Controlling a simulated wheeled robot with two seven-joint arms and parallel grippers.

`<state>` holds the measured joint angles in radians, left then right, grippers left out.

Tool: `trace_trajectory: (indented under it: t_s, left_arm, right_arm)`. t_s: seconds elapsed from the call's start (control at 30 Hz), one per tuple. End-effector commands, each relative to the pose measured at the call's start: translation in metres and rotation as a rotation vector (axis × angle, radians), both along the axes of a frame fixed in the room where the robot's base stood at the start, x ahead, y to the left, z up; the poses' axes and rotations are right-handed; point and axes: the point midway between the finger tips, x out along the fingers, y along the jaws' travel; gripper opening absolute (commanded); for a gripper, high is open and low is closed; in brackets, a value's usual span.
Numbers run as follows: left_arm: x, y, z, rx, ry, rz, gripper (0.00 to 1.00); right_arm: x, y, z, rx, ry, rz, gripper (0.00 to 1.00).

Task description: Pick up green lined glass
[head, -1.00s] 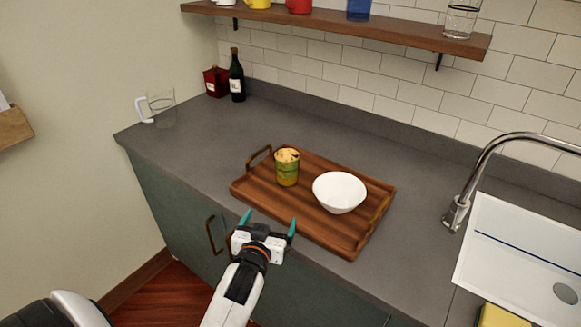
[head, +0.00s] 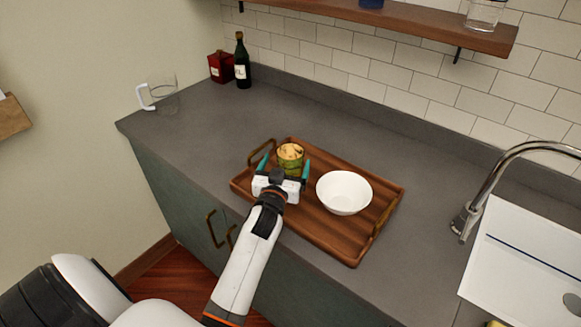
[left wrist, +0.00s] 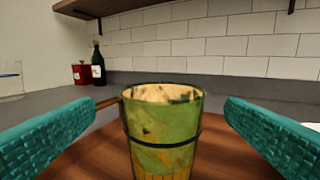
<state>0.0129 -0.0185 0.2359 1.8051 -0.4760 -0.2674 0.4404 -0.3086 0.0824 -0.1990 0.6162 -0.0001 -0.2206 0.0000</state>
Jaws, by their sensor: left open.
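The green lined glass (head: 290,155) stands upright on the wooden tray, with a yellowish inside and a dark band around it. In the left wrist view the glass (left wrist: 162,135) is close and centred between the two teal fingers. My left gripper (head: 286,168) is open, with its fingers reaching to either side of the glass. A gap shows between each finger and the glass in the wrist view. The gripper body hides the lower part of the glass in the head view. My right gripper is not in view.
The tray (head: 330,238) has a raised rim and handles; a white bowl (head: 344,192) stands on it right of the glass. A clear mug (head: 165,97), red box (head: 221,67) and dark bottle (head: 242,65) stand farther back. The sink (head: 525,255) and faucet (head: 490,180) are at right.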

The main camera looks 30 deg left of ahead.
Motion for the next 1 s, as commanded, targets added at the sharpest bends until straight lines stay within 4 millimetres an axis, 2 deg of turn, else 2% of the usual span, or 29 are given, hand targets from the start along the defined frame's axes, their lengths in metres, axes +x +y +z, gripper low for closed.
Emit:
trace_trajectory:
  t_s: [0.3, 0.63, 0.67, 1.0]
  left_arm:
    - [0.039, 0.014, -0.001, 0.002, 0.002, 0.001, 0.94]
    - [0.045, 0.016, -0.002, 0.000, 0.001, 0.000, 0.94]
    - [0.045, 0.016, -0.002, 0.000, 0.001, 0.000, 0.90]
    - [0.045, 0.016, -0.002, -0.001, 0.002, 0.000, 0.35]
  right_arm:
    - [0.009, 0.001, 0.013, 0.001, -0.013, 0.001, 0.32]
    - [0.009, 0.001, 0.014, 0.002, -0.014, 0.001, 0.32]
    - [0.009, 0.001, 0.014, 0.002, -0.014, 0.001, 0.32]
    - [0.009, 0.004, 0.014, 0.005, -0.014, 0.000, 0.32]
